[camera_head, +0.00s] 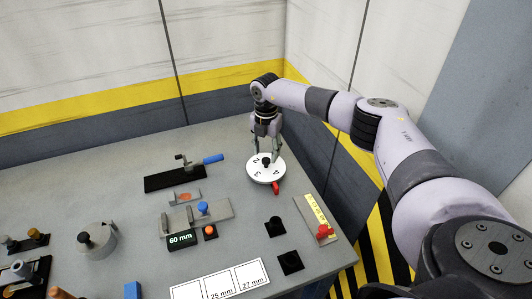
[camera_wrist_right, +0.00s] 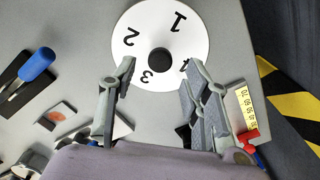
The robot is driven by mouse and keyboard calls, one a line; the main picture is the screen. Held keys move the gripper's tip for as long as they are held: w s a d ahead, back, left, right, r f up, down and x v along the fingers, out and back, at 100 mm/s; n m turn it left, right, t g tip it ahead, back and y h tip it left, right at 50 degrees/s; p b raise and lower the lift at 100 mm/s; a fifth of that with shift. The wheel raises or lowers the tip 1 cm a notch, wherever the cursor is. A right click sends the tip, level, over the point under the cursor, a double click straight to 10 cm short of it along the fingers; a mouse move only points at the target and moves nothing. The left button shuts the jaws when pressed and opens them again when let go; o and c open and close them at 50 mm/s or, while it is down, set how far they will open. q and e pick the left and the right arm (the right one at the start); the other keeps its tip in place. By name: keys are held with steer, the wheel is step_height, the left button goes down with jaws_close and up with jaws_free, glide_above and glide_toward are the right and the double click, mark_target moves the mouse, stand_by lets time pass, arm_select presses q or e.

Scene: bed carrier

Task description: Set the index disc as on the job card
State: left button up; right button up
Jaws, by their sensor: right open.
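The white index disc (camera_head: 258,178) lies at the right of the bench, with black numerals and a black centre knob (camera_head: 266,161). A red marker (camera_head: 275,187) sits at its front edge. In the wrist view the disc (camera_wrist_right: 150,25) shows 1, 2 and 3; the 4 is partly behind a finger. My right gripper (camera_head: 266,150) is over the disc, open. In the wrist view its fingertips (camera_wrist_right: 158,64) are on either side of the knob (camera_wrist_right: 159,61); I cannot tell if they touch it. White cards (camera_head: 222,283) at the front read "25 mm" and "27 mm". My left gripper is out of view.
A blue-handled clamp (camera_head: 175,182) stands left of the disc. A fixture with a blue knob (camera_head: 203,208) and a "60 mm" label (camera_head: 181,239) is in front of it. A yellow scale with a red knob (camera_head: 323,232) lies at the right edge. Walls stand behind.

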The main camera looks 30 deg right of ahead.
mark_target(266, 164)
steer(key=shift+f, duration=1.4)
steer(key=shift+c, duration=0.3)
jaws_close()
